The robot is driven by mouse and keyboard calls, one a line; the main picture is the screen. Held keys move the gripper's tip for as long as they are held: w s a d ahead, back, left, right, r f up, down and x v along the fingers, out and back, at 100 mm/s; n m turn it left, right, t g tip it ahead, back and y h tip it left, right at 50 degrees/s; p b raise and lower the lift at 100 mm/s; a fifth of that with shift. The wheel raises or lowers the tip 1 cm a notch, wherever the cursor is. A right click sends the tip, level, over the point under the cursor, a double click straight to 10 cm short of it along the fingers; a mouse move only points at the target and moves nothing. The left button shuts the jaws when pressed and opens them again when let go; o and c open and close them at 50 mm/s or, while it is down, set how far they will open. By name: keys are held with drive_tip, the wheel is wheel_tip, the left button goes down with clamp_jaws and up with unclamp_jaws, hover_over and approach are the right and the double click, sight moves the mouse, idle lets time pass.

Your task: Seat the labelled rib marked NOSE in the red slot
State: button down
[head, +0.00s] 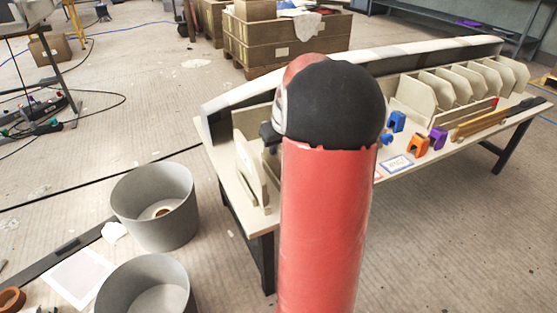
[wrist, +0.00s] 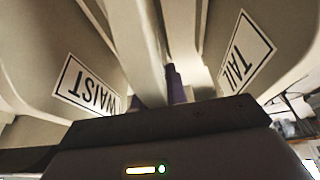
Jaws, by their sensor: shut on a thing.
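In the wrist view, my gripper (wrist: 172,85) reaches between pale ribs; its dark body fills the bottom. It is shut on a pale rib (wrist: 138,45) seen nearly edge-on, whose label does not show. A rib labelled WAIST (wrist: 90,88) stands on the left and one labelled TAIL (wrist: 245,52) on the right, both labels upside down. No NOSE label is readable. Pale pieces (head: 248,160) stand at the bench's left end. I cannot make out the red slot.
The bench (head: 225,165) carries a long pale mould (head: 400,48) along its back and several upright ribs (head: 440,90) at right. Blue (head: 397,122), orange (head: 418,145) and purple (head: 438,136) clips stand near its front. Two grey bins (head: 155,205) stand on the floor at left.

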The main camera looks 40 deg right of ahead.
drive_tip(key=shift+r, duration=0.15)
wheel_tip(320, 180, up, 20)
drive_tip(key=p, duration=0.2)
idle(0.5)
